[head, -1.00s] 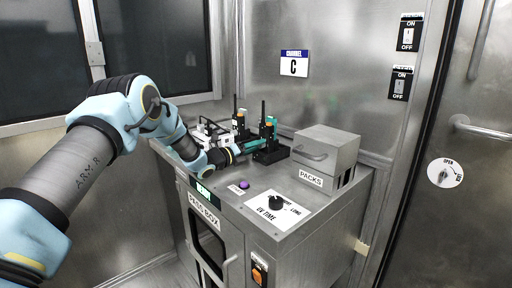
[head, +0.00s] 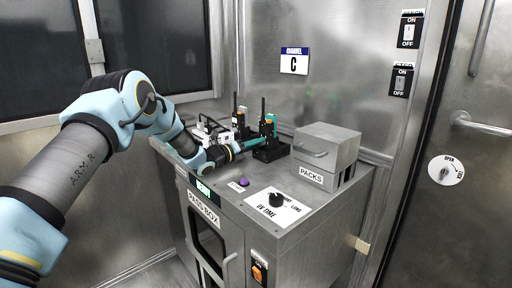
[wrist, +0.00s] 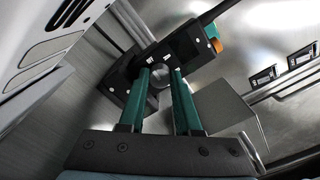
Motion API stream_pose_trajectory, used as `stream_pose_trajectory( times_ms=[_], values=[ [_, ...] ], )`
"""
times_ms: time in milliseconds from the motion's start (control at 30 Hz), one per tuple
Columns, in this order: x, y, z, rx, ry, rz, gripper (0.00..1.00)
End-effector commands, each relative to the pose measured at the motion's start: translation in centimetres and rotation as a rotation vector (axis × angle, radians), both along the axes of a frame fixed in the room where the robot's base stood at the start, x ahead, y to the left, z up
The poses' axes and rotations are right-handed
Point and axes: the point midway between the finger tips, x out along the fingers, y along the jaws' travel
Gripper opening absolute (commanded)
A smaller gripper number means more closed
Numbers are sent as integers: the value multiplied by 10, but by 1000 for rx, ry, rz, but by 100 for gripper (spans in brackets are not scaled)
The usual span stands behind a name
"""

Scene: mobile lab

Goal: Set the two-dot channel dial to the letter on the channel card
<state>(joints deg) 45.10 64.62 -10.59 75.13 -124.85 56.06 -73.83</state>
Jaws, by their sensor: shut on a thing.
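The channel card (head: 294,61) on the back wall has a blue header and shows the letter C. Small white marks show on that face beside the fingertips. The dial between the fingertips is mostly hidden, so its dots and setting cannot be read. In the head view my gripper (head: 257,143) shows side-on.
A metal PACKS box (head: 325,150) stands close to the right of the radios. The UV TIME knob (head: 276,199) and a purple button (head: 244,182) are on the front of the cabinet top. A white device (head: 207,133) stands behind my wrist.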

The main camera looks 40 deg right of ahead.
Motion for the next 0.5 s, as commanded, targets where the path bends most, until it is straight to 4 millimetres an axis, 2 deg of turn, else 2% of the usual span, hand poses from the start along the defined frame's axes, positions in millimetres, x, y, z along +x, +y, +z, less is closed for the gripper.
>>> stream_pose_trajectory(
  times_ms=[500],
  values=[
    [1, 0, -7, -28, -415, 2, 0]
  ],
)
